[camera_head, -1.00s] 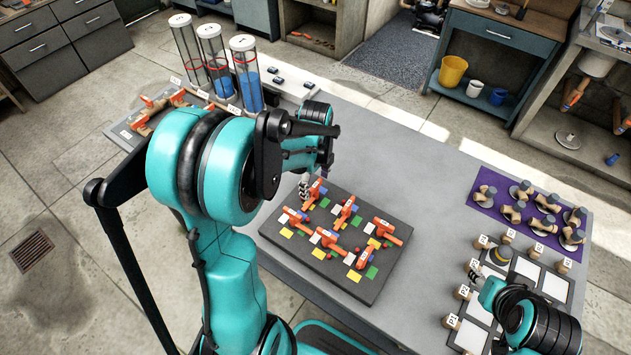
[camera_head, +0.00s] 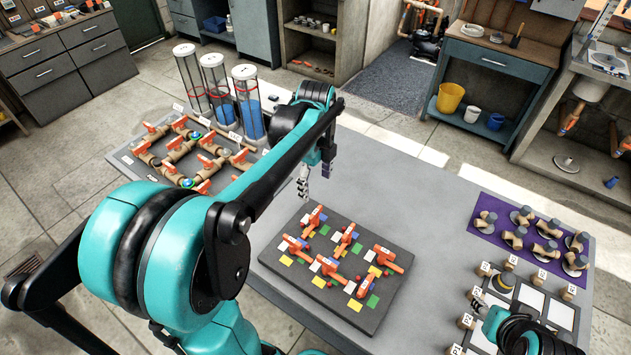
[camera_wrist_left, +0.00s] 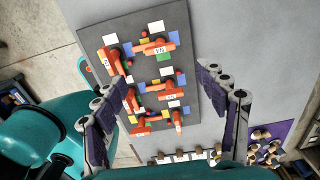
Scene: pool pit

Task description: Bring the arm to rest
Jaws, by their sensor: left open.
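My left arm reaches from the lower left over the bench in the head view. Its gripper (camera_head: 312,180) hangs open and empty above the bench, just behind the dark board (camera_head: 350,318). The board carries several orange-handled valves (camera_head: 328,265) and coloured squares. In the left wrist view the open fingers (camera_wrist_left: 168,88) frame the board from above, with nothing between them and a gap to the valves. My right gripper (camera_head: 490,300) is at the lower right beside the white-squared panel. Its fingers are too small to read.
Three clear tubes (camera_head: 218,90) with blue liquid stand at the bench's back left, behind a pipe panel (camera_head: 185,155) with orange handles. A purple mat (camera_head: 478,236) holds several brown fittings (camera_head: 514,237) at the right. The middle of the grey bench (camera_head: 420,185) is clear.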

